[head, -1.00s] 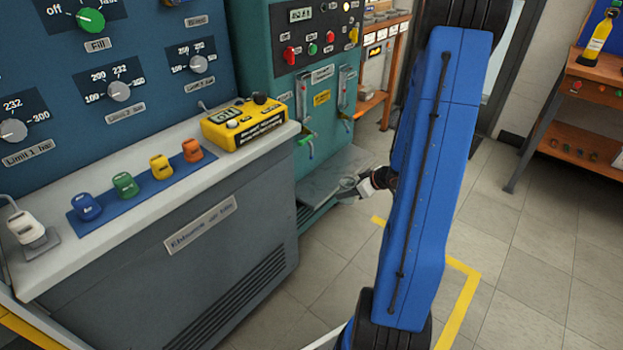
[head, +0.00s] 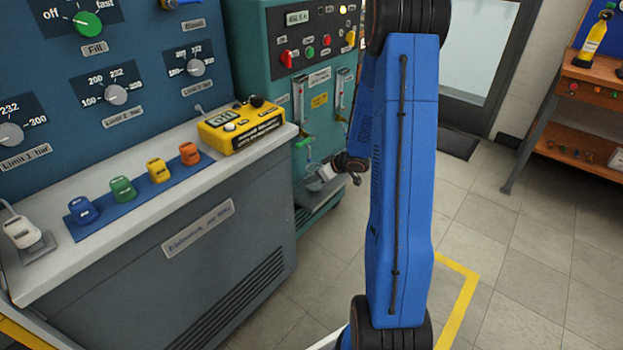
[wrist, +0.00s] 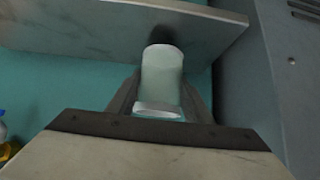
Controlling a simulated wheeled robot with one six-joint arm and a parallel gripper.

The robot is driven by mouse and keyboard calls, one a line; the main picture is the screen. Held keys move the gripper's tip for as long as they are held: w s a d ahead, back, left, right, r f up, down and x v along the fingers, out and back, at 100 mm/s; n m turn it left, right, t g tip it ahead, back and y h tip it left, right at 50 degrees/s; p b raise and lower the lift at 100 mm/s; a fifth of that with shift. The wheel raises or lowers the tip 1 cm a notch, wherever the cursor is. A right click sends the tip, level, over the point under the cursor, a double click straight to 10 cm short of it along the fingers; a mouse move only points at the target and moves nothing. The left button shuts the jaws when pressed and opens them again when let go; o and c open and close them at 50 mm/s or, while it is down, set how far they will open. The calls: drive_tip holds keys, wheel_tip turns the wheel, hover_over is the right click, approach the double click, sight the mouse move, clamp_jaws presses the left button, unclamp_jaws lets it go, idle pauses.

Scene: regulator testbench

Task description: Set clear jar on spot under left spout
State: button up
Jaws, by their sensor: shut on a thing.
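My gripper (head: 324,174) is shut on the clear jar (wrist: 162,80), a pale see-through cylinder between the two fingers in the wrist view. In the head view the jar (head: 313,184) is small and partly hidden by the gripper. It is in front of the teal testbench (head: 262,70), below the left spout (head: 305,143) with its green part. The grey ledge (head: 322,207) is under the jar in the picture. In the wrist view the ledge (wrist: 90,28) lies behind the jar's far end. I cannot tell whether they touch. The marked spot is not clearly visible.
A grey cabinet with a white top (head: 130,170) stands at the left, with a yellow box (head: 240,126) on it. In the wrist view a grey cabinet side (wrist: 285,90) is close at right. My blue arm covers the right part of the bench. Open floor lies at right.

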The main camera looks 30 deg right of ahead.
drive_tip(key=shift+x, duration=0.95)
drive_tip(key=shift+f, duration=0.1)
drive_tip(key=shift+f, duration=0.1)
drive_tip(key=o, duration=1.2)
drive_tip(key=shift+c, duration=0.2)
